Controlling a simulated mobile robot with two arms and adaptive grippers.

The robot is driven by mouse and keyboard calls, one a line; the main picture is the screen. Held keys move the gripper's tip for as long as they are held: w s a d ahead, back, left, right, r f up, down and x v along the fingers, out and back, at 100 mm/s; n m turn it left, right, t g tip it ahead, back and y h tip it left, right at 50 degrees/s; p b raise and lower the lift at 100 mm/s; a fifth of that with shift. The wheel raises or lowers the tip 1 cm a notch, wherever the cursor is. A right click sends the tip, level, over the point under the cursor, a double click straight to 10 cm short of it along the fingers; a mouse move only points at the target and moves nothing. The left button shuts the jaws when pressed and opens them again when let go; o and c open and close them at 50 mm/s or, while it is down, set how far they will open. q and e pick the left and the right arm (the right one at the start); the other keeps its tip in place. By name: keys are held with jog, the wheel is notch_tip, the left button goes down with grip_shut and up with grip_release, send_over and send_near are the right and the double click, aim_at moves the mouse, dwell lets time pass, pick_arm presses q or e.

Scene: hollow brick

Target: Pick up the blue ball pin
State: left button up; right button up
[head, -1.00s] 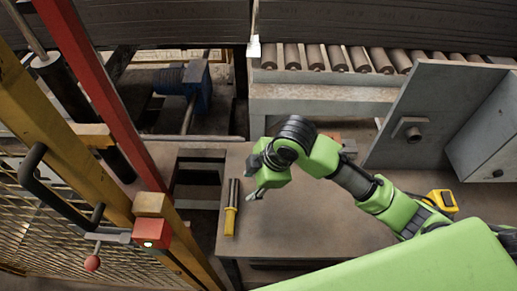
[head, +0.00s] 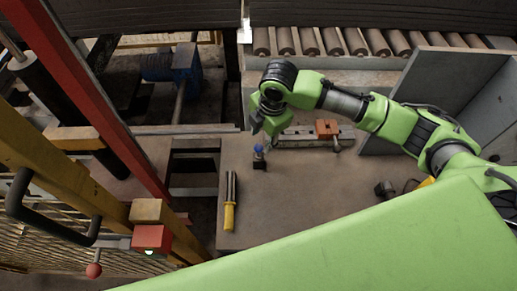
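The blue ball pin (head: 259,150) is a small upright piece with a blue top on a dark base. It stands on the brown tabletop near the table's left side. My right gripper (head: 261,130) is just above and behind it in the picture, pointing down. Its fingers look apart with nothing between them, and it appears clear of the pin. My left gripper is not in view.
A yellow-handled tool (head: 230,203) lies on the table (head: 300,195) in front of the pin. A vise with an orange block (head: 327,128) sits behind right. A grey metal plate (head: 425,85) stands at the right. A red post (head: 100,105) rises at the left.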

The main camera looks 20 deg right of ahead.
aim_at(260, 146)
jog(key=shift+f, duration=0.35)
jog(key=f, duration=0.1)
jog(key=f+p, duration=0.1)
jog(key=f, duration=0.1)
jog(key=a+f+p, duration=0.1)
jog(key=shift+w+f, duration=0.25)
jog(key=shift+f, duration=0.15)
jog(key=shift+w+f, duration=0.1)
jog(key=shift+f, duration=0.2)
grip_shut()
